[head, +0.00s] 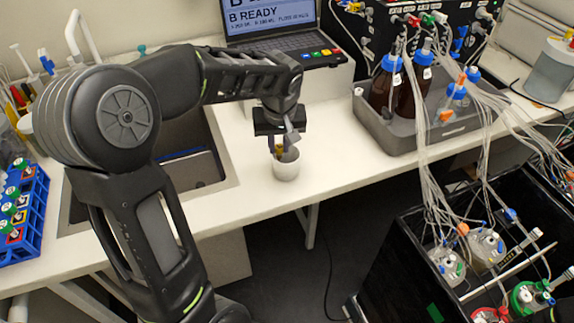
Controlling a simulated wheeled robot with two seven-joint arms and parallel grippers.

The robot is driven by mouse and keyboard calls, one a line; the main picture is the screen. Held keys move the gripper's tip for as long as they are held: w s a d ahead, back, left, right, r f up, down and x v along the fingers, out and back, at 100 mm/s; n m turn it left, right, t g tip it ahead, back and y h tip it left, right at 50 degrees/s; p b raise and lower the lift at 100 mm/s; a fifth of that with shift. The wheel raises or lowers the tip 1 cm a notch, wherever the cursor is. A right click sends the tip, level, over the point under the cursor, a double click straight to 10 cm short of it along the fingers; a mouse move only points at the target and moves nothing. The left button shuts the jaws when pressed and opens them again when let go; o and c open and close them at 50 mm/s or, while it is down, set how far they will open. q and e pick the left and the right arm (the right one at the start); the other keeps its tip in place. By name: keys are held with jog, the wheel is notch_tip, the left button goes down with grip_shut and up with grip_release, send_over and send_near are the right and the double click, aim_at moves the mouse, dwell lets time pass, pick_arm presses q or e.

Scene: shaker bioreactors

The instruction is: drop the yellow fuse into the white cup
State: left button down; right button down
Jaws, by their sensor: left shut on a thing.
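The white cup (286,168) stands upright on the bench near its front edge, in the middle of the head view. My left gripper (281,148) points down right above the cup, with its fingertips at the cup's mouth. It is shut on the small yellow fuse (279,150), which shows between the fingers at the rim. How deep the fuse sits in the cup cannot be told, as the fingers partly cover it. My right gripper is not in view.
A sink (190,165) lies left of the cup. A laptop (270,27) stands behind. A grey tray (386,136) holds brown bottles and tubing at the right. A blue tube rack (32,232) is at the far left. Bench right of the cup is clear.

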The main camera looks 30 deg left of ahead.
pick_arm(q)
jog(key=c, duration=1.2)
grip_release()
jog(key=b+v, duration=0.1)
jog(key=v, duration=0.7)
jog(key=shift+f, duration=0.15)
